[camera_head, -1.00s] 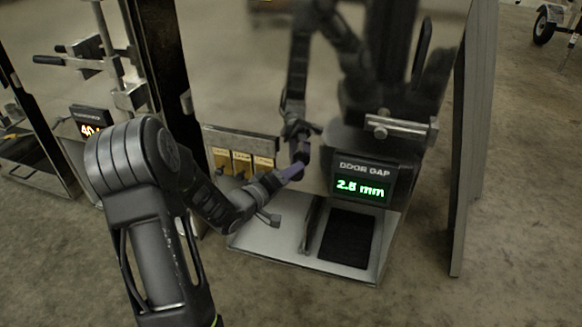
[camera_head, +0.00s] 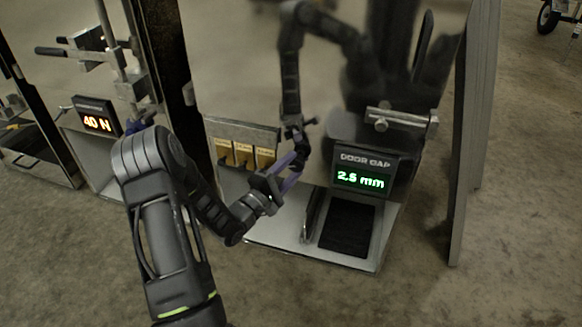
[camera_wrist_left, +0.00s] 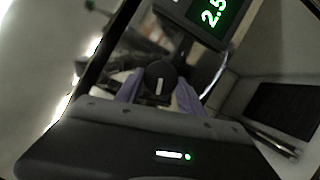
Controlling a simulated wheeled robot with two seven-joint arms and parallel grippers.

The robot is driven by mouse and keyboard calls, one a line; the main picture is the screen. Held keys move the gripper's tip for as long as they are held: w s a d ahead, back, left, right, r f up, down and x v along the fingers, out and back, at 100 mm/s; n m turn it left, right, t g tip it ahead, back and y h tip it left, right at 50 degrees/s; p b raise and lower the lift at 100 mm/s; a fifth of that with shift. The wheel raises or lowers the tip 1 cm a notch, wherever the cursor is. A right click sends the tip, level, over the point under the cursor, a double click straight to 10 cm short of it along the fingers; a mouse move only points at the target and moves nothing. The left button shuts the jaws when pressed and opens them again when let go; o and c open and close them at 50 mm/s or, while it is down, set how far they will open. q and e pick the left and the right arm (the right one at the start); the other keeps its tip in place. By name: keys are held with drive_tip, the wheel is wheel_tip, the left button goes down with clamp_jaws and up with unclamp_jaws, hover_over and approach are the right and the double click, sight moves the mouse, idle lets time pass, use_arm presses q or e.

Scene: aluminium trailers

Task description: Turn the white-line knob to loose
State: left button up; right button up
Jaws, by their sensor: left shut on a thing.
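The white-line knob (camera_wrist_left: 160,74) is a dark round knob with a short white line, seen in the left wrist view. My left gripper (camera_head: 290,176) has purple fingers. In the left wrist view the gripper (camera_wrist_left: 159,93) has one finger on each side of the knob, and it is shut on it. In the head view the knob is too small and covered to make out. My right gripper is not in view.
A DOOR GAP display (camera_head: 362,180) reads 2.5 mm in green, right of my gripper. Yellow tags (camera_head: 243,155) hang at left. A silver latch bar (camera_head: 400,121) sticks out above the display. Another display (camera_head: 97,119) reads 40 N. The shiny door mirrors my arm.

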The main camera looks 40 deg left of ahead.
use_arm(q)
drive_tip(key=shift+f+n, duration=0.1)
drive_tip(key=shift+n, duration=0.5)
drive_tip(key=o, duration=1.3)
drive_tip(key=shift+s, duration=0.1)
drive_tip(key=shift+s+a+f, duration=0.15)
drive_tip(key=shift+s, duration=0.45)
drive_tip(key=s, duration=0.6)
drive_tip(key=shift+s+f, duration=0.2)
drive_tip(key=shift+f, duration=0.2)
